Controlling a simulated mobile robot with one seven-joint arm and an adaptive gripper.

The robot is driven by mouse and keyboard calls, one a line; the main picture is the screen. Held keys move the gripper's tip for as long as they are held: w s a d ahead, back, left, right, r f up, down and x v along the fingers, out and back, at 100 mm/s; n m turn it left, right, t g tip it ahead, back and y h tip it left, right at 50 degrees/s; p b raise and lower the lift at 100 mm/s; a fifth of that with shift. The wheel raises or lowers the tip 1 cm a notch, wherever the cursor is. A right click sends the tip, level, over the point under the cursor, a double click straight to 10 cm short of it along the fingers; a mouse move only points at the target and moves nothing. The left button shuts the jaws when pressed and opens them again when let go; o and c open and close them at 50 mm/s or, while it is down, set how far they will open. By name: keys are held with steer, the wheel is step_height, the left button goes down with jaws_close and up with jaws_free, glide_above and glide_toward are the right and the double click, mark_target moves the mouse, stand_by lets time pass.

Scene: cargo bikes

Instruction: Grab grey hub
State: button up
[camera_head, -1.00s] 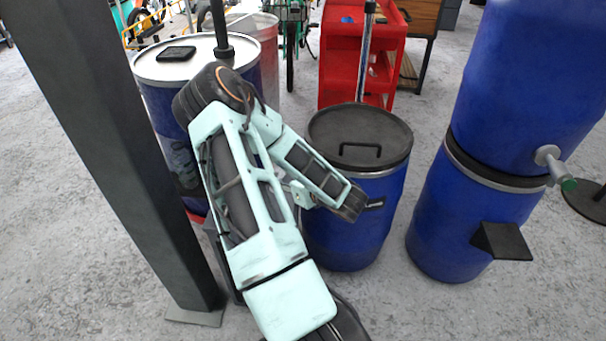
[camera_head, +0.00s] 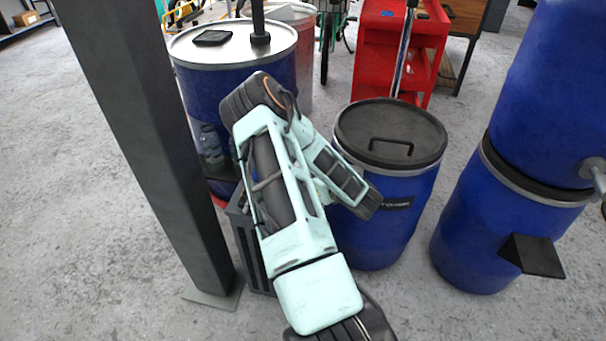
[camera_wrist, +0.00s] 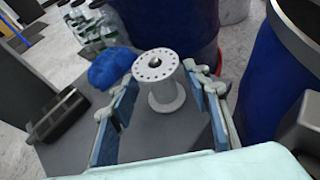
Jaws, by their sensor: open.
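The grey hub (camera_wrist: 160,82) stands upright in the wrist view, on a dark grey surface (camera_wrist: 165,135). Its drilled round flange faces up. My gripper (camera_wrist: 165,90) is open, with one blue-padded finger to the left of the hub and one to the right. The hub lies between the fingertips or just beyond them; I cannot tell how deep it sits. I see a gap on the left side, and the right finger looks close to the hub. In the head view the hub is not visible, and my arm covers much of the area.
A blue cloth-like item (camera_wrist: 112,67) and a black slotted part (camera_wrist: 58,115) lie left of the hub. Clear bottles (camera_wrist: 95,25) stand behind. Blue barrels (camera_head: 385,220) stand close on the right. A dark post (camera_head: 150,130) rises at the left of the head view.

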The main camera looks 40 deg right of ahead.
steer(key=shift+x, duration=1)
steer(key=shift+c, duration=0.3)
jaws_close()
steer(key=shift+r, duration=0.1)
